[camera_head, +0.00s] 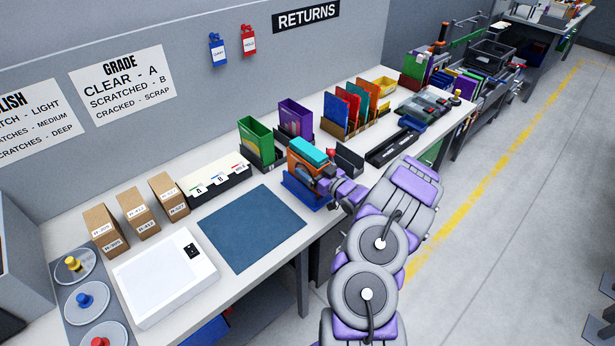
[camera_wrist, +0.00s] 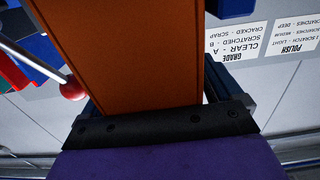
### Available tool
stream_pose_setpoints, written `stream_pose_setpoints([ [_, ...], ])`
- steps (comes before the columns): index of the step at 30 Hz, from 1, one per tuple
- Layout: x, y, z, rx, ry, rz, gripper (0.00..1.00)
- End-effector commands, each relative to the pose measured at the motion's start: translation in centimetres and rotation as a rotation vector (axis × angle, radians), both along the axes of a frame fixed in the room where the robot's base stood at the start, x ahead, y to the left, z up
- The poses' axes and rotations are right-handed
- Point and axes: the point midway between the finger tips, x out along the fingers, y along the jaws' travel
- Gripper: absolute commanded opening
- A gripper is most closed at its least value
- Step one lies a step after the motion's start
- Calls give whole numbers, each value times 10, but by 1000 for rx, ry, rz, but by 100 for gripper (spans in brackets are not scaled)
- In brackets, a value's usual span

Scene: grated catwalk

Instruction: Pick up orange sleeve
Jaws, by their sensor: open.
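The orange sleeve (camera_head: 303,165) stands upright in a blue holder (camera_head: 303,195) at the bench's front edge, with a teal piece (camera_head: 314,150) at its top. My gripper (camera_head: 328,172) is at the right side of the sleeve, close to it. In the wrist view the orange sleeve (camera_wrist: 135,50) fills the middle, right in front of my gripper (camera_wrist: 155,112), with dark blue parts on both sides of it. My gripper is open. Whether it touches the sleeve cannot be told. My gripper hides part of the sleeve's right side in the head view.
A green sleeve (camera_head: 256,140) and a purple sleeve (camera_head: 295,118) stand in holders behind. A red ball on a rod (camera_wrist: 72,88) is close beside the sleeve. A dark blue mat (camera_head: 252,228) lies flat and clear to the left. A black tray (camera_head: 391,147) is to the right.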

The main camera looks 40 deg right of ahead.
Motion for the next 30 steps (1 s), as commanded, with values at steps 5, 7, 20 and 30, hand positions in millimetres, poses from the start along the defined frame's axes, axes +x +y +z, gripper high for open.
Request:
stream_pose_setpoints([
  [5, 0, -1, 0, 0, 0, 0, 79],
  [7, 0, 0, 0, -1, 0, 0, 72],
  [20, 0, 1, 1, -2, -1, 0, 31],
  [30, 0, 0, 2, -2, -2, 0, 23],
])
